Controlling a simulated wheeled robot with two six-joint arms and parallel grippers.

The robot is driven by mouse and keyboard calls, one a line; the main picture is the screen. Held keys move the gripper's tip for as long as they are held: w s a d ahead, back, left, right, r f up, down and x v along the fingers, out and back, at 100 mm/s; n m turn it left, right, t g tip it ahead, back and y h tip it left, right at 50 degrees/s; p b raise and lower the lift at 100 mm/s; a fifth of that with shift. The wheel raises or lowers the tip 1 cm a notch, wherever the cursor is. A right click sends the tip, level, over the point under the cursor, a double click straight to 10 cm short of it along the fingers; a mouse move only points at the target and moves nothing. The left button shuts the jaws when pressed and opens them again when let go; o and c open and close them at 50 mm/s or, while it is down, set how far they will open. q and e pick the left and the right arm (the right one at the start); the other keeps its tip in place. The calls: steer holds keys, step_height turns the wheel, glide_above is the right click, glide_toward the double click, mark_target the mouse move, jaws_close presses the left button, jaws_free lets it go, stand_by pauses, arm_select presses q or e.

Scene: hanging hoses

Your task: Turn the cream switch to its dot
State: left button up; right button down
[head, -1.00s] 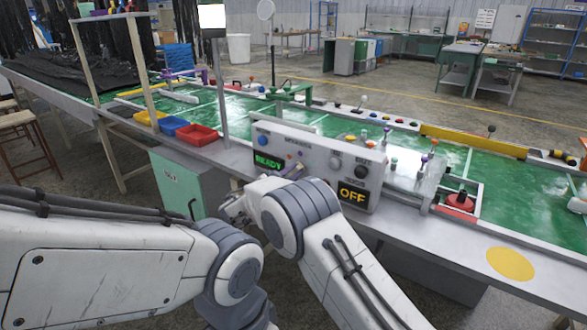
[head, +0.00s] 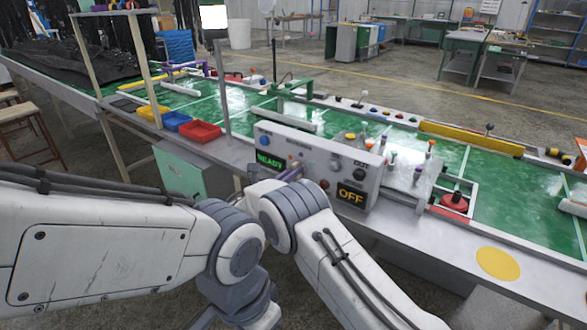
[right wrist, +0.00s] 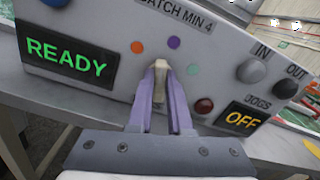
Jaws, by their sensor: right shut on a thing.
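The cream switch (right wrist: 160,72) stands on the grey control panel (right wrist: 100,18) in the right wrist view. Its tip points up, between an orange dot (right wrist: 137,47) and a purple dot (right wrist: 173,42). A pale green dot (right wrist: 192,70) lies to its right. My right gripper (right wrist: 159,98) has purple fingers closed on both sides of the switch; they hide its lower part. In the head view the right gripper (head: 290,173) is at the panel front, partly behind my arm. My left gripper is not visible.
The panel carries a green READY display (right wrist: 66,58), an OFF display (right wrist: 242,119), a dark red button (right wrist: 204,105) and grey knobs (right wrist: 251,70). In the head view, red (head: 200,131) and blue (head: 175,120) bins stand left of it. A yellow disc (head: 498,263) marks the bench at right.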

steer(key=n, duration=0.1)
steer(key=n+p, duration=0.1)
steer(key=n, duration=0.2)
steer(key=shift+a+f+n, duration=0.15)
steer(key=shift+a+n, duration=0.1)
steer(key=shift+n, duration=0.05)
steer(key=shift+f+n+p, duration=0.15)
steer(key=shift+n+p, duration=0.45)
steer(key=shift+n, duration=1.4)
steer(key=c, duration=0.9)
jaws_free()
steer(key=shift+o, duration=0.3)
